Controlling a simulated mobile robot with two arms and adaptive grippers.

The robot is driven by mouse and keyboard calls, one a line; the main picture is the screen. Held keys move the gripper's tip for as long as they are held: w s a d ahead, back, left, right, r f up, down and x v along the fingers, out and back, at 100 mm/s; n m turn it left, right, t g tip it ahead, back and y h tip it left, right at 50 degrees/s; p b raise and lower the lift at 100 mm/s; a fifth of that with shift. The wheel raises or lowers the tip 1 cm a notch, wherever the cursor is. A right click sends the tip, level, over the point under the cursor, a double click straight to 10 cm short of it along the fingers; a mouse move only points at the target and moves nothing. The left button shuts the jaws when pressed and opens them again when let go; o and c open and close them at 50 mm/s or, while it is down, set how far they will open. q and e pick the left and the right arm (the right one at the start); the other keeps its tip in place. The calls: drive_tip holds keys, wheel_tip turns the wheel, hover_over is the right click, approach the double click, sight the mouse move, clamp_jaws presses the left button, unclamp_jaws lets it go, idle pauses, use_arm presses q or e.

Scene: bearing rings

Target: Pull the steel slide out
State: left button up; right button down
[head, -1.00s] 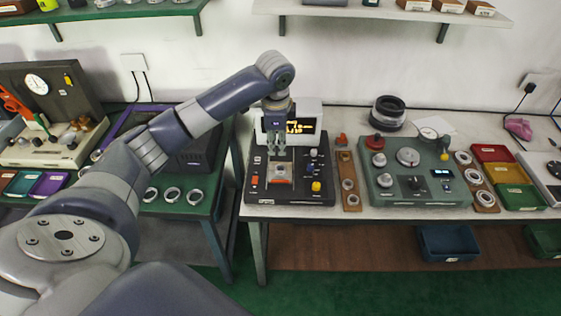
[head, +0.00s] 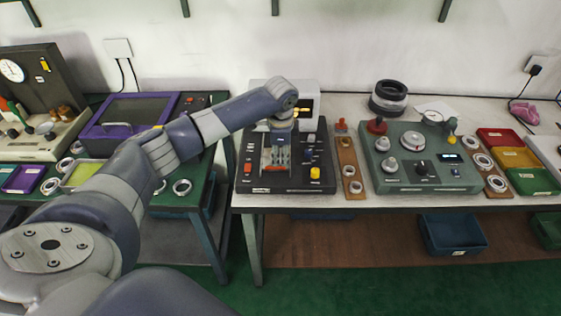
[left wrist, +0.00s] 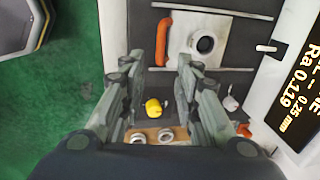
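The steel slide (left wrist: 186,34) is a pale plate with an orange handle bar (left wrist: 163,40) along one edge; a ring (left wrist: 204,42) sits on it. It lies in the black tester (head: 315,188) on the right-hand bench. My left gripper (left wrist: 158,72) is open, its fingers spread to either side of the handle's line in the left wrist view. I cannot tell whether they touch it. In the head view my left gripper (head: 277,166) hangs over the tester and hides most of the slide. My right gripper is in neither view.
A yellow knob (head: 315,173) stands on the tester, right of the gripper. A wooden strip with rings (head: 350,168) and a green gauge unit (head: 425,160) are further right. A lit display (left wrist: 294,95) stands behind the slide. Floor is open before the bench.

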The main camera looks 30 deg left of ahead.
sight(281, 168)
use_arm(q)
drive_tip(key=shift+w+a+f+p, duration=0.1)
drive_tip(key=shift+w+f, duration=0.05)
drive_tip(key=shift+f, duration=0.7)
drive_tip(key=shift+w+a+f+p, duration=0.1)
drive_tip(key=shift+f, duration=0.8)
drive_tip(key=shift+w+a+f+p, duration=0.1)
drive_tip(key=shift+w+f, duration=0.05)
drive_tip(key=shift+f, duration=0.7)
clamp_jaws()
